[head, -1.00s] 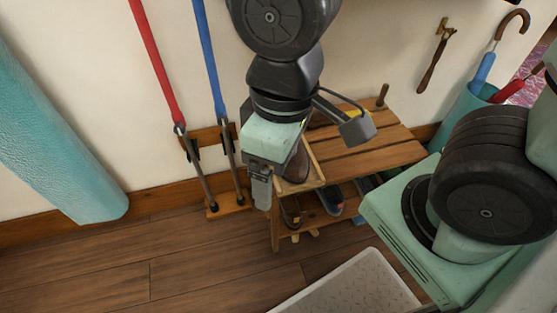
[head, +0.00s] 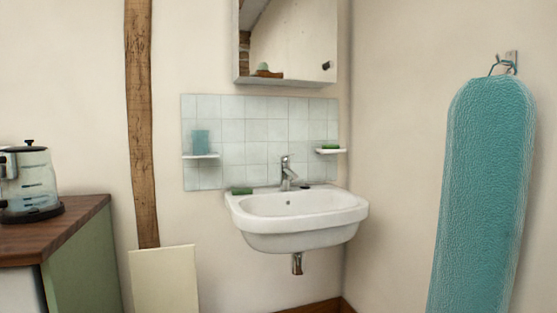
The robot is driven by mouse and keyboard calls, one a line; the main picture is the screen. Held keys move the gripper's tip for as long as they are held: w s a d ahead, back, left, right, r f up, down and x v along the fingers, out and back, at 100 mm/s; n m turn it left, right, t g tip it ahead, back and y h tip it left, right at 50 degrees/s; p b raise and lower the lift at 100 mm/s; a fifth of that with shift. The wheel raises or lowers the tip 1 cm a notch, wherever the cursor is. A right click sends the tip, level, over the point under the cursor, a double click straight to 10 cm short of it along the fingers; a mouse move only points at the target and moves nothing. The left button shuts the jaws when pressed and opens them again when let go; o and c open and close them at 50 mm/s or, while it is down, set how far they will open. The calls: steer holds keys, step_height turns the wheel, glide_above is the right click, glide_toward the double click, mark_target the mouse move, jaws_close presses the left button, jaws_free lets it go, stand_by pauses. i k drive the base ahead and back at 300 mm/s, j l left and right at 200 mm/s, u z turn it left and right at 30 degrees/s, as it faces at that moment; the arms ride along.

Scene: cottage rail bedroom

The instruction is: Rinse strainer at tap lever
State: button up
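A white wall sink (head: 296,215) hangs ahead of me in the head view, under a panel of pale tiles. Its chrome tap (head: 287,173) stands upright at the back middle of the rim, with a lever on top. No strainer shows in the head view now. My gripper and arm are out of this view, so what the gripper holds cannot be seen.
A counter (head: 55,230) with a glass kettle (head: 28,185) stands at left. A cream board (head: 165,280) leans near the wall post. A teal ironing board (head: 482,200) hangs at right. A mirrored cabinet (head: 288,42) is above. Open room shows before the sink.

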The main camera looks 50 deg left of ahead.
mark_target(285, 158)
steer(key=u, duration=0.4)
steer(key=i+j+u, duration=0.1)
steer(key=u, duration=0.75)
steer(key=i+u, duration=0.1)
steer(key=u, duration=0.35)
